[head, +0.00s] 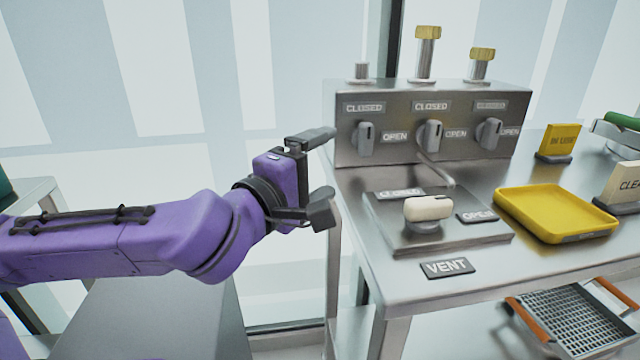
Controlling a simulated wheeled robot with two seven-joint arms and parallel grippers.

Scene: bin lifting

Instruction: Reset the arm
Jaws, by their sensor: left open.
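My left arm comes in from the left in purple, and its gripper (328,172) is open and empty. Its two dark fingers are spread apart, one above the other, beside the left edge of the steel table (400,283). My right gripper is not in view.
The panel carries several grey knobs with CLOSED and OPEN labels. A VENT label (447,267) lies at the table front. A yellow tray (557,236), a yellow sign (558,142) and a CLEAN sign (622,186) are at right. A wire basket (575,322) sits below. A window wall is behind.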

